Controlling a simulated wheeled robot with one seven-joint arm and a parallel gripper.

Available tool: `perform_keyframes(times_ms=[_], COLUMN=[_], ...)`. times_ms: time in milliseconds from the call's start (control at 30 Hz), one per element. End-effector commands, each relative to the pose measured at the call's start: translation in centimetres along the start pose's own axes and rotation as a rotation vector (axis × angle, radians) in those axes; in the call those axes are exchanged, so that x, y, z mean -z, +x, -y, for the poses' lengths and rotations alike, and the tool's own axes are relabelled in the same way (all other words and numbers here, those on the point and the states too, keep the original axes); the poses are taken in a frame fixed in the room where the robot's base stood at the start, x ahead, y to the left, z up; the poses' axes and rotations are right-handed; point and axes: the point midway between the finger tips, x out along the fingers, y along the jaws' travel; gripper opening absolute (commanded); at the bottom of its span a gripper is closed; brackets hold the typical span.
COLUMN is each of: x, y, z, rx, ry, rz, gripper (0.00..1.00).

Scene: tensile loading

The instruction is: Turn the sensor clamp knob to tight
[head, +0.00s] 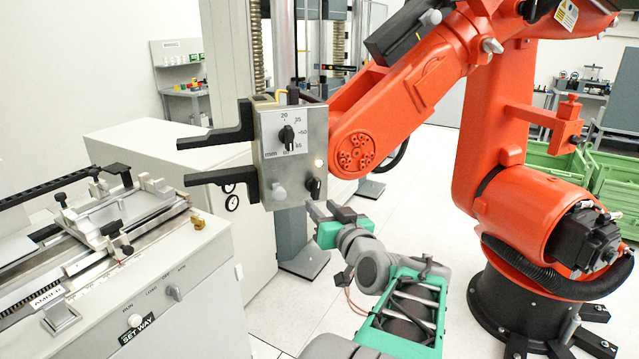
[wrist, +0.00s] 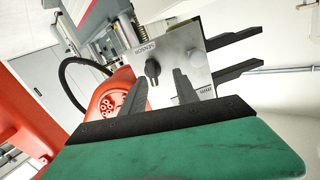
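The sensor clamp knob (head: 314,187) is a black pointer knob at the lower right of the grey control panel (head: 300,150). In the wrist view the knob (wrist: 153,69) sits beside an upside-down "SENSOR" label, with its pointer roughly vertical in that picture. My gripper (head: 323,208) is just below and in front of the knob in the head view. In the wrist view my gripper (wrist: 160,78) has its two fingers apart with nothing between the tips; the knob shows beyond the gap, nearer the left finger. I cannot tell any contact. The knob's position markings are not readable.
The panel also carries a black mm dial (head: 286,136), a lit lamp (head: 318,163) and a grey knob (head: 279,191). Two black prongs (head: 215,139) stick out left. An orange robot arm (head: 400,95) stands close behind at right. A grey bench machine (head: 150,290) is at left.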

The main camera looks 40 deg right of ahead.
Motion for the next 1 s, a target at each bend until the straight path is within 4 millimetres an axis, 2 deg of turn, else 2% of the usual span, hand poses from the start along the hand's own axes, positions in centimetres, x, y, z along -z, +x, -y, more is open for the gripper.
perform_keyframes(times_ms=[33, 67, 167, 400, 567, 833, 1000], x=[0.9, 1.3, 1.9, 2.1, 2.1, 2.0, 2.0], y=[-0.4, -0.5, 0.3, 4.9, 6.9, 7.2, 7.2], z=[-1.2, -1.6, -1.8, -1.6, -1.7, -1.8, -1.8], rx=[-0.02, -0.025, -0.027, -0.022, -0.024, -0.026, -0.026], ry=[0.007, 0.009, 0.012, 0.011, 0.011, 0.009, 0.009], rz=[-0.034, -0.05, -0.065, -0.06, -0.061, -0.062, -0.062], gripper=[0.36, 0.36, 0.36, 0.36, 0.36, 0.36, 0.23])
